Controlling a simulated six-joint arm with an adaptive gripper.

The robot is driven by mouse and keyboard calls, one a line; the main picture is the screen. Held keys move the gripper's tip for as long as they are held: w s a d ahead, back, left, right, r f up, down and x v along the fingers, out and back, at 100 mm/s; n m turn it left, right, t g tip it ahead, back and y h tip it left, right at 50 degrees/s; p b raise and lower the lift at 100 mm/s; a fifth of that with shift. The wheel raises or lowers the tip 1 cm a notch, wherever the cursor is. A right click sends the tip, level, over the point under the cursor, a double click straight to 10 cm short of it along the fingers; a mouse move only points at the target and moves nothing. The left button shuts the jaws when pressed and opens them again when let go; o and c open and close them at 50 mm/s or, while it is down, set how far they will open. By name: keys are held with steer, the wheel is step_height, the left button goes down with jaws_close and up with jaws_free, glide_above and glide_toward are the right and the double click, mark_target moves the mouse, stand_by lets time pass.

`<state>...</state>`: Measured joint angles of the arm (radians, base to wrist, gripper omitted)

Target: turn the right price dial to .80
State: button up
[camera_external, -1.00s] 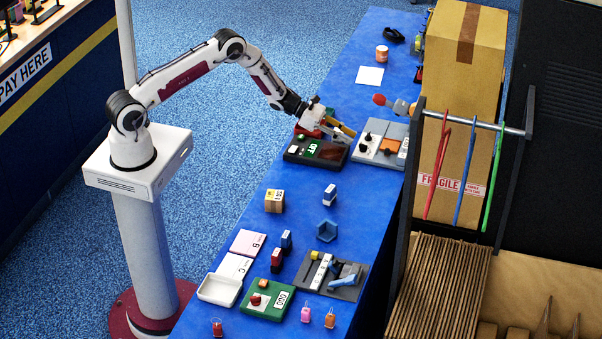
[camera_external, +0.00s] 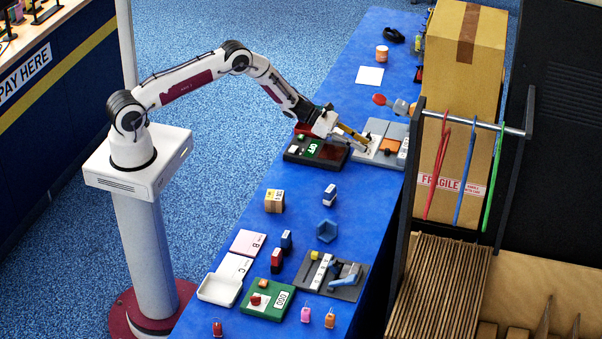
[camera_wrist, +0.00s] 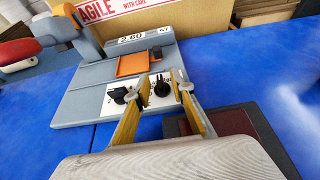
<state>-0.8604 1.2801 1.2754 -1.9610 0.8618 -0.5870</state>
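The grey price device (camera_wrist: 75,105) has an orange tray (camera_wrist: 133,65), a white dial panel and small displays (camera_wrist: 132,39), one seeming to read 2.60. Two black dials sit on the panel. The right dial (camera_wrist: 162,89) shows between my two yellowish fingers in the wrist view; the left dial (camera_wrist: 119,95) is outside them. My gripper (camera_wrist: 163,80) is open around or just above the right dial, with gaps on both sides; contact cannot be told. In the external view my gripper (camera_external: 368,143) reaches over the device (camera_external: 395,130) and partly hides the dials.
A dark device with a green display (camera_external: 312,148) stands close on the left of my gripper. A red paddle-like part (camera_external: 379,99) stands behind the price device. A tall carton (camera_external: 460,80) and a rack rise to the right. Blue table lies free nearer the camera.

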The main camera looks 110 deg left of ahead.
jaws_close()
steer(key=shift+r+m+h, duration=0.1)
steer(key=shift+m+h, duration=0.5)
steer(key=shift+h, duration=0.1)
steer(key=shift+o, duration=0.5)
jaws_free()
steer(key=shift+a, duration=0.1)
